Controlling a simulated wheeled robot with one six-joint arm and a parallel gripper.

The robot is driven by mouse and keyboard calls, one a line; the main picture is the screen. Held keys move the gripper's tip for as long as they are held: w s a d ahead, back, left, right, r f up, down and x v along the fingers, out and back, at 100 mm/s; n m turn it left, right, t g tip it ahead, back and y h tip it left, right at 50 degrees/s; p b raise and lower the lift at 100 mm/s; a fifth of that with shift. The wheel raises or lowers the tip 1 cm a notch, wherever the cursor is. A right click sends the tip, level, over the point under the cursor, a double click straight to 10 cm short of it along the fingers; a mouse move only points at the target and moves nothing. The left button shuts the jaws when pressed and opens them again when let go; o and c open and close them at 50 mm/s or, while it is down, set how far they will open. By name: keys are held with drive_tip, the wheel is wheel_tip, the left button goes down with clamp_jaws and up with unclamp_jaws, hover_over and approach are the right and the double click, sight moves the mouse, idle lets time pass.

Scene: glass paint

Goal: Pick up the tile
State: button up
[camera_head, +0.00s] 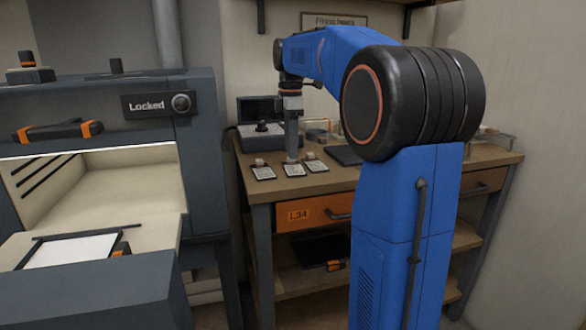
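My gripper (292,157) hangs from my blue and black arm at the left end of the workbench (330,180). Its tip is at or just above a small dark pad with a pale label (293,170), the middle one of three in a row. Similar pads lie to the left (263,172) and right (316,166). Small blocks show at the back of the outer pads. A flat white tile-like panel (72,251) lies in the open machine at the left, away from my gripper. I cannot tell which is the tile, or whether the fingers are open.
The dark machine (185,140) with a "Locked" sign (147,105) stands left of the bench. A dark device (262,135) sits behind the pads. A flat dark plate (345,155) lies right of them, partly behind my arm. An orange drawer (310,215) is below.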

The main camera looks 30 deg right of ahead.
drive_tip(key=shift+f, duration=1.05)
clamp_jaws()
wheel_tip(320, 180, up, 13)
idle(0.4)
